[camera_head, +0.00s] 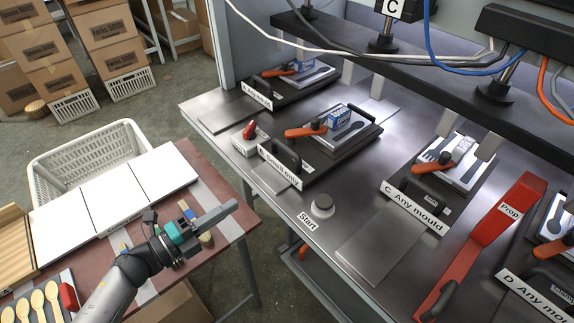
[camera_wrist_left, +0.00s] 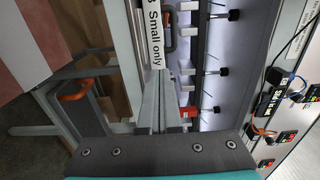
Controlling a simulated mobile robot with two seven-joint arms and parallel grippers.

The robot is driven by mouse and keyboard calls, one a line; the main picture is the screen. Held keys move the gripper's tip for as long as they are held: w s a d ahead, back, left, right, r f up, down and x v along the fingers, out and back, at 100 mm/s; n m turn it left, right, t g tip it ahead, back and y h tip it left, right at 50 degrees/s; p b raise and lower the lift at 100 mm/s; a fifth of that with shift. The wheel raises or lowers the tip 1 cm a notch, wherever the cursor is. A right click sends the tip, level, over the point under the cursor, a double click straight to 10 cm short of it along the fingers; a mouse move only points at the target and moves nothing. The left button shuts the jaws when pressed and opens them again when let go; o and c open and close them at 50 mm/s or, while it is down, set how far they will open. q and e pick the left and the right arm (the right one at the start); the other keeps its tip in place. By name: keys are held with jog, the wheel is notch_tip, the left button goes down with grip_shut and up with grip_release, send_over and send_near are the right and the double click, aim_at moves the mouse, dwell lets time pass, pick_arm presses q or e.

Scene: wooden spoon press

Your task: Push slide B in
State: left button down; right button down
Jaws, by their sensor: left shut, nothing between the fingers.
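Slide B (camera_head: 345,142) is a black plate on the steel bench, with the label "Small only" (camera_head: 281,163) and a black handle (camera_head: 287,153) at its front. My left gripper (camera_head: 230,207) is shut and empty, in front of slide B and left of the bench edge, apart from the handle. The left wrist view shows the shut fingers (camera_wrist_left: 150,105) below the "B Small only" label (camera_wrist_left: 154,34). My right gripper is not in view.
Slide A (camera_head: 292,82) lies behind B, and slide C (camera_head: 437,175) lies to its right. A dark overhead beam (camera_head: 420,70) crosses above the slides.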

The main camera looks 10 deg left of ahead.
aim_at(286, 171)
pick_arm(q)
jog(key=x, duration=1.3)
jog(key=shift+w+d, duration=0.15)
jog(key=shift+d, duration=0.05)
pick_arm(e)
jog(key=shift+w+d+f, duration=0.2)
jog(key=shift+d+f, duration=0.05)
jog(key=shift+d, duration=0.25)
pick_arm(q)
jog(key=shift+b+x, duration=0.8)
jog(key=shift+x, duration=1.2)
jog(key=shift+r, duration=0.1)
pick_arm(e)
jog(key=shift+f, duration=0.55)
pick_arm(q)
jog(key=shift+a, duration=0.1)
